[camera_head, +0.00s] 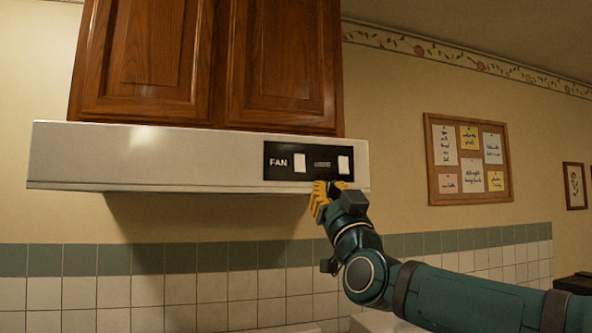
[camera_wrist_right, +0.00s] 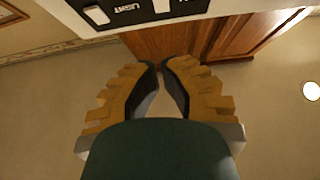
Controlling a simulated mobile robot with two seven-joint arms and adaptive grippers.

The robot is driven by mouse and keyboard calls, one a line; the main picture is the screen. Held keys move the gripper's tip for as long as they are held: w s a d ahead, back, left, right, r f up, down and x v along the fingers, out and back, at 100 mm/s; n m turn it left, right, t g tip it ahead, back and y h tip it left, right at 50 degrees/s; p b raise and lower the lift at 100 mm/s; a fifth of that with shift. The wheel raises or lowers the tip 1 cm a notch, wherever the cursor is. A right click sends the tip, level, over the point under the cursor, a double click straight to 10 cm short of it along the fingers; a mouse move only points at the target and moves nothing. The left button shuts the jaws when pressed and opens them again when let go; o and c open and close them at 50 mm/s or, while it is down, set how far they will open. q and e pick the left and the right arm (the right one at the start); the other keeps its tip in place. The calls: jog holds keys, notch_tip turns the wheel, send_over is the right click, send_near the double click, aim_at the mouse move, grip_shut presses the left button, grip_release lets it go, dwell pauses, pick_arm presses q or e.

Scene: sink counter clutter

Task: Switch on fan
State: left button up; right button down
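The fan switch (camera_head: 299,163) is a white rocker beside the FAN label on a black panel (camera_head: 271,174) on the range hood's front. In the right wrist view the fan switch (camera_wrist_right: 162,6) is at the top edge, upside down and partly cut off. My right gripper (camera_head: 318,192), with yellow fingers, is just below the panel and the hood's lower edge, not visibly touching the switch. In the right wrist view the gripper (camera_wrist_right: 161,64) has its fingertips together, with nothing held between them. My left gripper is not in view.
A second white switch, the light switch (camera_head: 343,165), is on the right of the panel; it also shows in the wrist view (camera_wrist_right: 97,15). The white hood (camera_head: 140,155) hangs under wooden cabinets (camera_head: 280,60). A corkboard (camera_head: 450,190) is on the wall. Open space lies below the hood.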

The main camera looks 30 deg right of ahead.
aim_at(303, 161)
jog(key=shift+s, duration=0.15)
jog(key=p+x, duration=0.1)
jog(key=x, duration=0.3)
jog(key=w+f+p+x, duration=0.1)
jog(key=x, duration=0.3)
jog(key=p+x, duration=0.2)
jog(key=x, duration=0.2)
jog(key=shift+w+d+f, duration=0.1)
jog(key=shift+w+f, duration=0.15)
jog(key=shift+f, duration=0.05)
jog(key=shift+w+d+f, duration=0.1)
jog(key=shift+w+d, duration=0.05)
jog(key=shift+w, duration=0.35)
jog(key=shift+f, duration=0.1)
